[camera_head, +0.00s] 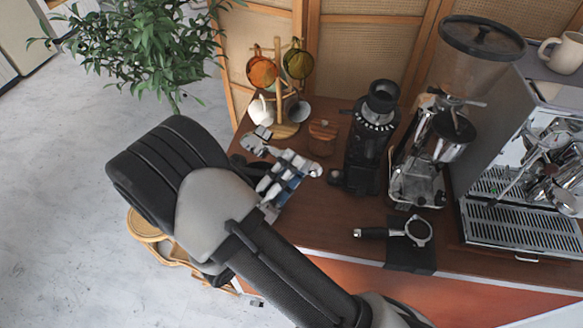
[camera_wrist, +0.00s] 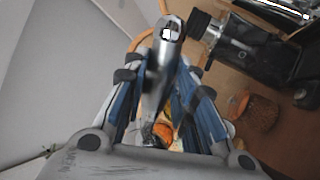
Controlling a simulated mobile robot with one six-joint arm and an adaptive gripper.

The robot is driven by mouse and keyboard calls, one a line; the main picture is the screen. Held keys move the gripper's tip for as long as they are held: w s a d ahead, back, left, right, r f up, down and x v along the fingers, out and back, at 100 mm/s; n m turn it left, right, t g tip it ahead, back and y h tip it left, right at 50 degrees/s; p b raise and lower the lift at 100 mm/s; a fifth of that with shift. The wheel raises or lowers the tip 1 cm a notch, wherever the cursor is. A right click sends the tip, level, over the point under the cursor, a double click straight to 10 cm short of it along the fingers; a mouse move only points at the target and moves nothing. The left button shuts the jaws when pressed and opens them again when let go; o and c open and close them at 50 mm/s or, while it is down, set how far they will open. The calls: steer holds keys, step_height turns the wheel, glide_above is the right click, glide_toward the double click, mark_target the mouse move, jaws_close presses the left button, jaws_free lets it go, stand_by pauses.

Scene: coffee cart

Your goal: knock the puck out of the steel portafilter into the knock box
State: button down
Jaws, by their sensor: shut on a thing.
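My gripper (camera_head: 285,178) is above the left end of the wooden counter, with its fingers shut on the steel portafilter. In the head view bright metal (camera_head: 258,138) shows beyond the fingers, seemingly part of the portafilter. Its basket and the puck cannot be made out. A dark rounded shape (camera_head: 238,163) is partly hidden behind my gripper; I cannot tell whether it is the knock box.
A wooden jar (camera_head: 322,138) and black grinder (camera_head: 367,150) stand right of my gripper. A mug rack (camera_head: 279,85) stands behind. Another portafilter (camera_head: 415,230), black-handled, lies on a dark mat (camera_head: 410,258). A second grinder (camera_head: 420,165) and espresso machine (camera_head: 530,220) stand farther right.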

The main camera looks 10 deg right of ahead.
step_height(320, 180, down, 6)
steer(key=b, duration=0.6)
step_height(320, 180, up, 6)
steer(key=p, duration=0.5)
steer(key=shift+r, duration=0.15)
step_height(320, 180, up, 5)
steer(key=p, duration=0.3)
